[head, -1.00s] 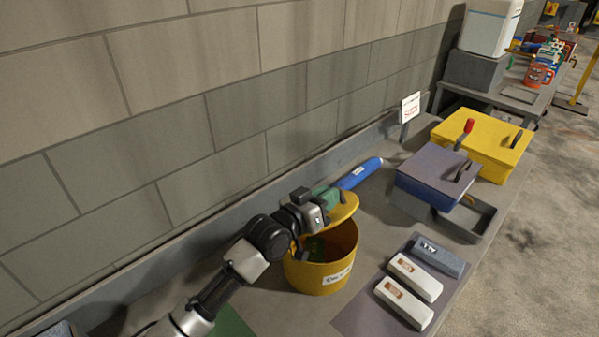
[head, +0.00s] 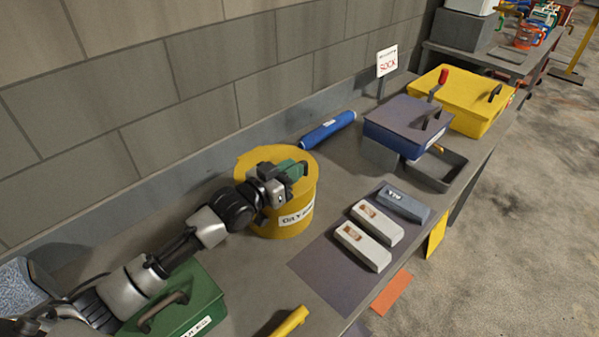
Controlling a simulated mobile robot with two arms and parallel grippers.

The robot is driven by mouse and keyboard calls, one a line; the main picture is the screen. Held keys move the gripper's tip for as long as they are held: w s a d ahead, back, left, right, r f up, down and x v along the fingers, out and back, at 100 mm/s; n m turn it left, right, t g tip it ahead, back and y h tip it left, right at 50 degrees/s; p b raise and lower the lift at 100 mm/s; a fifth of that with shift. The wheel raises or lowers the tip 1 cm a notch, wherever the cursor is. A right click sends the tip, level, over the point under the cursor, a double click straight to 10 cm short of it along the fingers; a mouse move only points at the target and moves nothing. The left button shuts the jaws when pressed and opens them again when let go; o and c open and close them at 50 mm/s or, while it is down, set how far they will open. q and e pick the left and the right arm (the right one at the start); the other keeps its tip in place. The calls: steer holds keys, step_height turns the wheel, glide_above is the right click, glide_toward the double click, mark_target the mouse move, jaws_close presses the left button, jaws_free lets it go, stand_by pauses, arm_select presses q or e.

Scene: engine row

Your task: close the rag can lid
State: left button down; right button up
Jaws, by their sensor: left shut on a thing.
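The rag can (head: 285,232) is a round yellow can with a white label, upright on the bench. Its yellow lid (head: 296,156) now lies over the top of the can and looks level, with no opening visible; a small gap at the rim could not be made out. My left gripper (head: 290,177) is on top of the lid, shut on it at a green part. My right gripper is not in view.
A green case (head: 205,292) with a dark handle stands in front of the can at lower left. White and grey blocks (head: 362,246) lie on a dark mat to the right. A blue cylinder (head: 328,130) lies behind, near the wall. Blue (head: 398,134) and yellow (head: 462,92) boxes stand farther back.

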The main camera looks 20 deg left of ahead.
arm_select(q)
steer(key=shift+s+d+f, duration=0.1)
steer(key=shift+f, duration=0.2)
steer(key=c, duration=1.1)
jaws_free()
steer(key=shift+r, duration=0.1)
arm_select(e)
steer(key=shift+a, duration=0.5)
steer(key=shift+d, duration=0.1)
arm_select(q)
steer(key=shift+s+a, duration=0.25)
steer(key=shift+s, duration=0.1)
steer(key=b+v, duration=0.1)
steer(key=v, duration=0.8)
steer(key=shift+s+a+b, duration=0.15)
steer(key=shift+s+b, duration=0.25)
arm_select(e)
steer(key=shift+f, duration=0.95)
